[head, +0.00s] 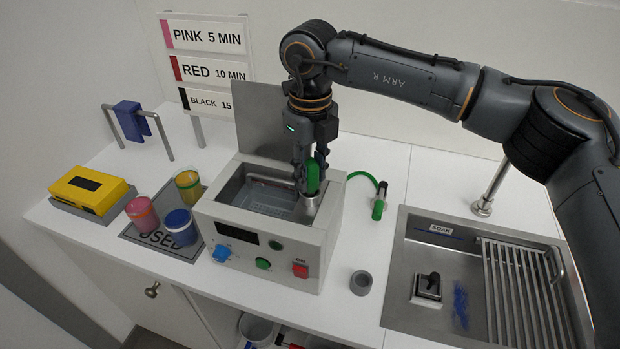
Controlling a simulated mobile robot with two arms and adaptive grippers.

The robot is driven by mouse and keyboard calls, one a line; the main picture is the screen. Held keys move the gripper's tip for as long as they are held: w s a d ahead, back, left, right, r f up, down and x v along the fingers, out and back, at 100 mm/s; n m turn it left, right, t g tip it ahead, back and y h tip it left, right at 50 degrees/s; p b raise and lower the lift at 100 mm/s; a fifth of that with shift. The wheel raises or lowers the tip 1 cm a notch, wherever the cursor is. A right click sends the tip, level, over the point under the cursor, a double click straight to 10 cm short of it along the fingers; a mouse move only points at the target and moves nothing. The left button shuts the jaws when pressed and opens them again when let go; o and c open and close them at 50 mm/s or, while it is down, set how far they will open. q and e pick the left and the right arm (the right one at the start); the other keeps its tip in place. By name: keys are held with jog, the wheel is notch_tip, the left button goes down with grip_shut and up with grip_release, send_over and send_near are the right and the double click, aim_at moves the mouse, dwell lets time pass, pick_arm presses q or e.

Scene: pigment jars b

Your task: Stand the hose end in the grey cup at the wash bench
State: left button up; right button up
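The green hose (367,175) comes out from behind the bath machine and curves down on the white bench. Its end (378,209), with a green tip and a grey part, lies on the bench right of the machine. The grey cup (361,283) stands upright and apart from it, nearer the front edge; no hose is in it. My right gripper (311,180) points down over the right side of the machine. It appears closed around an upright green piece (313,177) above a round metal fitting (308,207). My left gripper is out of view.
The bath machine (270,235) has an open basin and front knobs. Pink, yellow and blue jars stand on the dark mat (144,240) at left, beside a yellow box (88,191). The sink (410,300) with a rack is at right. Bench around the cup is clear.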

grip_shut()
grip_release()
jog(key=c, duration=0.4)
jog(key=shift+r+p, duration=0.35)
jog(key=shift+r, duration=0.5)
jog(key=shift+r+p, duration=1.25)
jog(key=shift+r, duration=1.2)
